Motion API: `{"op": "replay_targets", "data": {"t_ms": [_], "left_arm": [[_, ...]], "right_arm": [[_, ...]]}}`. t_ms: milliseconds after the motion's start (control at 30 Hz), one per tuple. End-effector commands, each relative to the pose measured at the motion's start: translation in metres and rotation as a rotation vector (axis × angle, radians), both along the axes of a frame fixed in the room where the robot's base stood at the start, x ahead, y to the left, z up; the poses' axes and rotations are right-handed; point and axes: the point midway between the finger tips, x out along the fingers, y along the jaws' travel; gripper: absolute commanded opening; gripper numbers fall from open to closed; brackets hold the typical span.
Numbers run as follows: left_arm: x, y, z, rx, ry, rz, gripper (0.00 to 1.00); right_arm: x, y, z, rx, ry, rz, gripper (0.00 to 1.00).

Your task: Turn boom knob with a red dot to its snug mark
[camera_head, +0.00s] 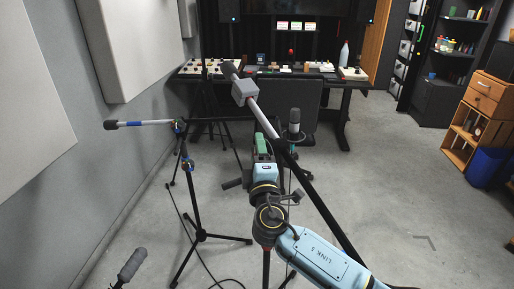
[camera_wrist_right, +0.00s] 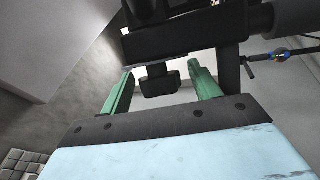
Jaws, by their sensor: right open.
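My right gripper (camera_head: 262,142) is in the middle of the head view, its green fingers up against the near boom stand. In the wrist view the right gripper (camera_wrist_right: 161,74) is open, with one green finger on each side. A dark, blocky knob (camera_wrist_right: 159,82) hangs from the black stand hardware and shows between the fingers, with gaps on both sides. I see no red dot or snug mark on it. In the head view the gripper hides this knob. The near boom (camera_head: 266,122) slants from upper left to lower right. My left gripper is not in view.
A second mic stand (camera_head: 192,195) with blue clutches and a sideways boom stands to the left. A microphone (camera_head: 294,121) stands close right of my gripper. Another microphone (camera_head: 132,265) is at the bottom left. A desk (camera_head: 350,85) is behind; the right floor is open.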

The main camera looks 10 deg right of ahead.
Motion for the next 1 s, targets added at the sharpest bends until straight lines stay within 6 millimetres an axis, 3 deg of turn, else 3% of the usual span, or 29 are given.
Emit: {"op": "replay_targets", "data": {"t_ms": [200, 500, 833, 1000], "left_arm": [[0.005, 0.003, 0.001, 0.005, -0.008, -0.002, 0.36], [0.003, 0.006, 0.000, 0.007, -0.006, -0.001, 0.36], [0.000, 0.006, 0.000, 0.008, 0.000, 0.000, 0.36], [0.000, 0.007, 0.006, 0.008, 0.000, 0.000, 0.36]], "right_arm": [[0.015, 0.000, 0.004, 0.002, 0.001, 0.001, 0.62], [0.017, -0.001, 0.004, 0.001, 0.001, 0.000, 0.61], [0.016, -0.001, 0.004, 0.001, 0.001, 0.000, 0.18], [0.016, -0.001, 0.005, -0.002, 0.015, 0.000, 0.18]]}}
